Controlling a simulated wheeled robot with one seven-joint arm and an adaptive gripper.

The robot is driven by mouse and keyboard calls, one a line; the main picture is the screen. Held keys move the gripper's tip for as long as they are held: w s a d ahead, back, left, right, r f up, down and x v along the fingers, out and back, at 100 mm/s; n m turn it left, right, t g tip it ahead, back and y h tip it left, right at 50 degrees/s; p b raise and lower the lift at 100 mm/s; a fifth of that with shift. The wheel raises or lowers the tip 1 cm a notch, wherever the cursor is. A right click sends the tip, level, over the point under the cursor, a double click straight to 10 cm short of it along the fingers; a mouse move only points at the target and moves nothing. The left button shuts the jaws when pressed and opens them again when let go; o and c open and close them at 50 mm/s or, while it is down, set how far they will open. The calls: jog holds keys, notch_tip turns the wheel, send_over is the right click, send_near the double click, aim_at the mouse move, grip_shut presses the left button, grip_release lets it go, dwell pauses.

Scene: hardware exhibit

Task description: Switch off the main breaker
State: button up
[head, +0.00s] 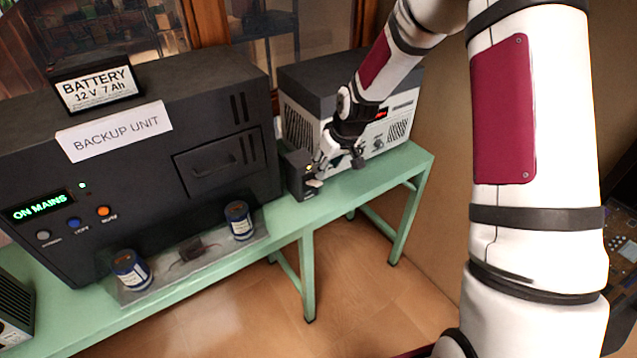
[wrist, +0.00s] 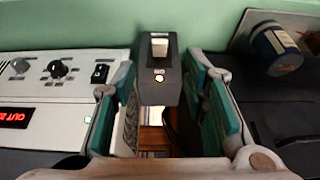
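A small dark grey box, apparently the main breaker (head: 299,178), stands on the green bench between the backup unit and a grey-white instrument. In the wrist view the box (wrist: 158,95) is centred, with a pale switch (wrist: 159,47) and a small lit round light (wrist: 159,77) below it. My gripper (head: 328,168) is at the box's face in the head view. In the wrist view my gripper (wrist: 160,82) is open, with one finger on each side of the box. I cannot tell whether the fingers touch it. The switch's on or off position is unclear.
The black backup unit (head: 222,103) reads "ON MAINS" and carries a battery (head: 97,90). The instrument (head: 345,95) is close to my gripper. Blue cans (head: 132,270) and (head: 239,220) stand on a tray. Bare green bench (head: 405,160) shows at the right end.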

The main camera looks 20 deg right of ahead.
aim_at(319, 183)
jog(key=x, duration=1.2)
jog(key=shift+s, duration=0.1)
grip_shut()
